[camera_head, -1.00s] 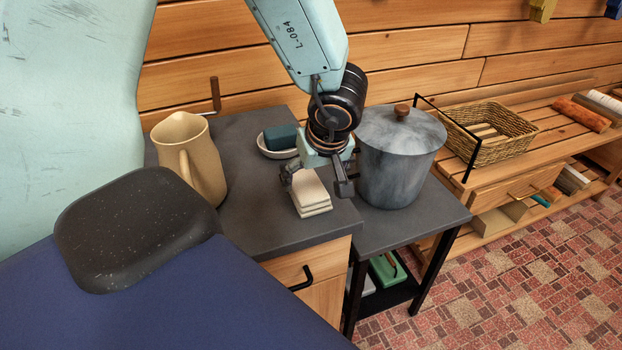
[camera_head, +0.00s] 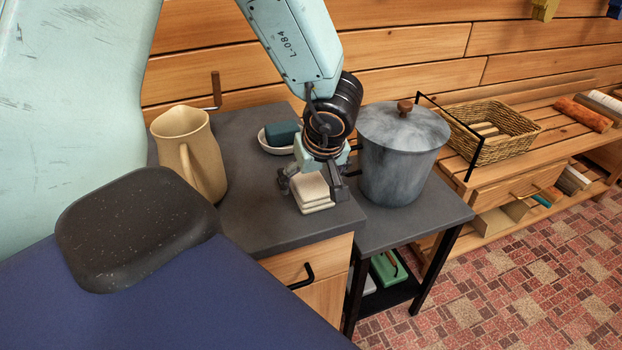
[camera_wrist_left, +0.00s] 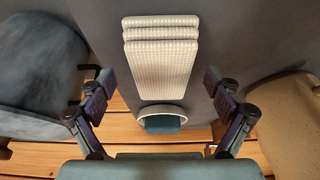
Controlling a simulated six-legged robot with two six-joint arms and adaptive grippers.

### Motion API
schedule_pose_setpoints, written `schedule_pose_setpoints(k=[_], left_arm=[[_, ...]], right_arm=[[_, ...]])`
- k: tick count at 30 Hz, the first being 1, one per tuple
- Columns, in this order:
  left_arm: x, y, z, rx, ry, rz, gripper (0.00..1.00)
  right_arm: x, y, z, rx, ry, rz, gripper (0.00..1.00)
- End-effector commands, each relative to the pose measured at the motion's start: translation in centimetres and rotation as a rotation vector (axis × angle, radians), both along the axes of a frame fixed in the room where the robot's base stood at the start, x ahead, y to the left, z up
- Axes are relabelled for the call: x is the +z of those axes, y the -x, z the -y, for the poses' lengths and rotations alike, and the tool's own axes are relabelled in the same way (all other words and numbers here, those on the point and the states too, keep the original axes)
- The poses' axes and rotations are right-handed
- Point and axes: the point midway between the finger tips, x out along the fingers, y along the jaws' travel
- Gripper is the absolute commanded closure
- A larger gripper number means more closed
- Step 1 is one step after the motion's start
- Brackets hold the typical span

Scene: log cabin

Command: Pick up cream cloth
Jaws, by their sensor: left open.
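The cream cloth (camera_head: 313,194) is a folded, layered stack lying on the dark grey counter, near its front right corner. In the left wrist view the cloth (camera_wrist_left: 161,62) shows a waffle texture and lies ahead of the fingertips, roughly midway across the gap. My left gripper (camera_head: 312,188) is above the cloth, pointing down, with its fingers apart on either side. In the left wrist view the open left gripper (camera_wrist_left: 160,88) has nothing between its fingers. The gripper hides part of the cloth in the head view. My right gripper does not show.
A grey lidded pot (camera_head: 398,165) stands close to the right of the gripper on a lower table. A beige pitcher (camera_head: 189,155) stands left on the counter (camera_head: 252,205). A dish with a teal sponge (camera_head: 283,134) sits behind the cloth. A wicker basket (camera_head: 492,132) is farther right.

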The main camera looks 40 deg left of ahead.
Motion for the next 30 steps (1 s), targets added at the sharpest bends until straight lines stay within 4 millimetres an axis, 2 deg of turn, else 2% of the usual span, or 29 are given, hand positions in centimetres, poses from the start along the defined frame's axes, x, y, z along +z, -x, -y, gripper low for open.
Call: schedule_pose_setpoints(k=[12,30], left_arm=[[-0.15,-0.1,-0.01,0.001,0.001,0.001,0.1],[-0.16,-0.08,-0.01,0.001,0.001,0.001,0.61]], right_arm=[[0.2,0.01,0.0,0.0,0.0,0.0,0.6],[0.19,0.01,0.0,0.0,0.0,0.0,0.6]])
